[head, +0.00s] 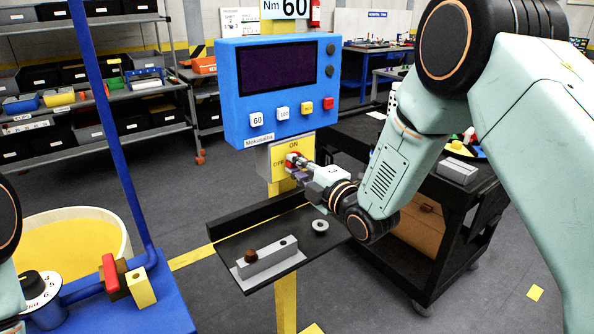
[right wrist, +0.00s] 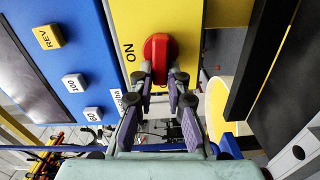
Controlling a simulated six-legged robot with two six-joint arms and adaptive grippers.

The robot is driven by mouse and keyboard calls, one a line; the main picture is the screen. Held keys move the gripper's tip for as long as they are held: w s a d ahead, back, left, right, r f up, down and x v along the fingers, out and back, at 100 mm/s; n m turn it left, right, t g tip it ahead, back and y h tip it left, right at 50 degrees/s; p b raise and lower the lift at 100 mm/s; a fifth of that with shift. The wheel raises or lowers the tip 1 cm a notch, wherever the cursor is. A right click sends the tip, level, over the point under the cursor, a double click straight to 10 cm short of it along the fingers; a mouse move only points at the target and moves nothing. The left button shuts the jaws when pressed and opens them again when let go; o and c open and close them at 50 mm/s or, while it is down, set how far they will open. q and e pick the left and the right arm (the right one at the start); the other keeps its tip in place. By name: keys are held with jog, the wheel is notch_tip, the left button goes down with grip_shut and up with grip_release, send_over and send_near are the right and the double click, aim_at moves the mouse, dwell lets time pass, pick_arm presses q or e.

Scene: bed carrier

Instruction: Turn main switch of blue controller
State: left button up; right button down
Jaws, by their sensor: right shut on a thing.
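The blue controller (head: 277,84) stands on a yellow post, with a dark screen and a row of buttons. The red main switch (head: 292,160) sits on that plate. In the right wrist view the red switch (right wrist: 158,50) is a knob beside the word ON. My right gripper (head: 297,168) is at the switch, its fingers (right wrist: 161,82) on either side of the knob and shut on it. My left gripper is not in view.
A dark tray (head: 225,247) with a grey block (head: 267,259) and a small ring (head: 320,227) lies below the gripper. A black cart (head: 440,225) stands at right. A blue frame (head: 122,150) and a round yellow tub (head: 75,240) are at left.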

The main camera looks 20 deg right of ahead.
jog(key=shift+f+n, duration=0.15)
jog(key=shift+n, duration=0.35)
jog(key=shift+b, duration=0.3)
jog(key=c, duration=1.3)
grip_release()
jog(key=shift+w+d, duration=0.15)
jog(key=v, duration=1.2)
